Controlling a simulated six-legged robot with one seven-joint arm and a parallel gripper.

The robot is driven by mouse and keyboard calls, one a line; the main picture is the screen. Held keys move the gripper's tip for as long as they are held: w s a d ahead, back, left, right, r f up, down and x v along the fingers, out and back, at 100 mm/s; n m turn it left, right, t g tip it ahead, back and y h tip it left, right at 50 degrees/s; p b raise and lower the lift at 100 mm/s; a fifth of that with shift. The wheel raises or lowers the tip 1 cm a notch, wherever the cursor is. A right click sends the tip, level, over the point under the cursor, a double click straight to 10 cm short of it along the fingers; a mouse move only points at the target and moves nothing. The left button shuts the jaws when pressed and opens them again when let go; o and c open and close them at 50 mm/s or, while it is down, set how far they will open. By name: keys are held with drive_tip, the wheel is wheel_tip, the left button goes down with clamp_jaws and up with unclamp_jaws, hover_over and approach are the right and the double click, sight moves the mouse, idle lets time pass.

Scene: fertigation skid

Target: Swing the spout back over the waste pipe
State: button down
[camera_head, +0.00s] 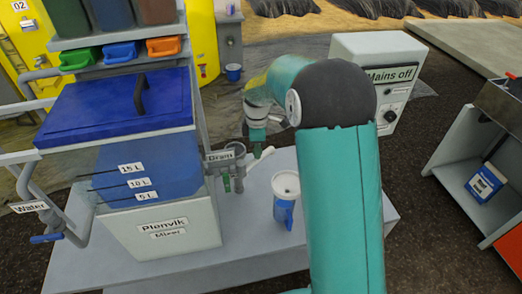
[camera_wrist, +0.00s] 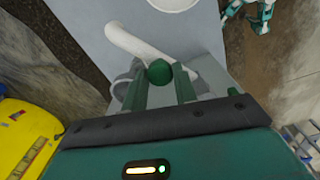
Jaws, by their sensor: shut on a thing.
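The white spout (camera_head: 262,157) sticks out beside the mixer, to the right of the grey waste pipe (camera_head: 238,168) labelled "Drain". In the wrist view the curved spout (camera_wrist: 135,43) runs from a green knob (camera_wrist: 159,72) to a free end at the upper left, over the grey platform. A grey ring (camera_wrist: 120,88), seemingly the waste pipe's rim, lies beside my left finger, apart from the spout's free end. My gripper (camera_wrist: 160,88) has its two green fingers closed on the knob.
A blue jug (camera_head: 284,214) with a white top stands on the platform (camera_head: 210,255) right of the waste pipe. The mixer tank (camera_head: 130,165) stands at left. A "Mains off" box (camera_head: 375,50) stands behind my arm. A shelf unit (camera_head: 455,150) is at right.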

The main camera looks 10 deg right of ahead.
drive_tip(key=w+a+n, duration=0.3)
drive_tip(key=a+n, duration=0.3)
drive_tip(key=n, duration=0.5)
drive_tip(key=shift+w+a+r+n, duration=0.15)
drive_tip(key=shift+w+a+n, duration=0.1)
drive_tip(key=shift+a+n, duration=0.05)
drive_tip(key=shift+a, duration=0.15)
drive_tip(key=c, duration=1.1)
unclamp_jaws()
